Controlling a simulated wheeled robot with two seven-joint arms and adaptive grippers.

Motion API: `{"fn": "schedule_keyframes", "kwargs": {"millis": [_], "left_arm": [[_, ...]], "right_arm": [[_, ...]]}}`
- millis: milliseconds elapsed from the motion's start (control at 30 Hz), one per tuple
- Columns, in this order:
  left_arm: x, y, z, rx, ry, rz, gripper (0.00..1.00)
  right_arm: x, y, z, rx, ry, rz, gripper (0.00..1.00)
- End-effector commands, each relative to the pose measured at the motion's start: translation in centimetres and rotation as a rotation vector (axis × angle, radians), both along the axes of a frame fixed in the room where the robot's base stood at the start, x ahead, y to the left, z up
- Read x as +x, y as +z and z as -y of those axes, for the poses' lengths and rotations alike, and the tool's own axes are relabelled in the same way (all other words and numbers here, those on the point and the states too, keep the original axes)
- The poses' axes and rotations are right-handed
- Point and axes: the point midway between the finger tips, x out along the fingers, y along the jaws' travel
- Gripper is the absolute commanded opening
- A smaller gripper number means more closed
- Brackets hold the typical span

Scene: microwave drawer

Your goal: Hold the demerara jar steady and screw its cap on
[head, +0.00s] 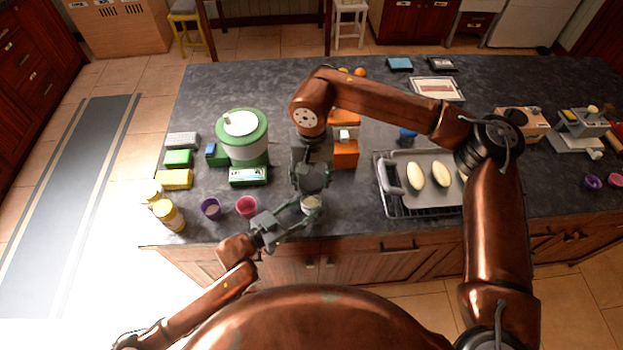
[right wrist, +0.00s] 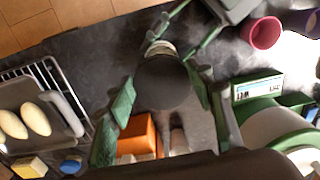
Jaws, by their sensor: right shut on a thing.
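The demerara jar (head: 312,205) stands upright near the counter's front edge, small and pale in the head view. My left gripper (head: 309,211) comes in from the left with one finger on each side of the jar's body and looks shut on it. My right gripper (head: 311,190) points down over the jar, shut on the dark round cap (right wrist: 163,82), which shows between its green fingers in the right wrist view. The cap is over the jar's mouth and hides it. A pale strip of the jar (right wrist: 160,47) shows beyond the cap. I cannot tell whether the threads are engaged.
A pink cup (head: 246,207) and a purple cup (head: 210,208) stand left of the jar. A green-and-white container (head: 243,137) stands behind them. Yellow-lidded jars (head: 168,215) are at the left edge. A tray (head: 398,181) on a rack is at right. Orange boxes (head: 345,154) stand behind.

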Motion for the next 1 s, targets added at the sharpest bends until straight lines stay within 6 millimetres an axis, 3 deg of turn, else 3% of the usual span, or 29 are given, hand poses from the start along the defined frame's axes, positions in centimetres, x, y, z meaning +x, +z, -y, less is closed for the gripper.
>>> {"fn": "schedule_keyframes", "kwargs": {"millis": [1000], "left_arm": [[0.01,-0.04,-0.01,0.001,0.0,-0.001,0.29]], "right_arm": [[-0.01,-0.82,0.0,-0.001,0.0,-0.001,0.39]]}}
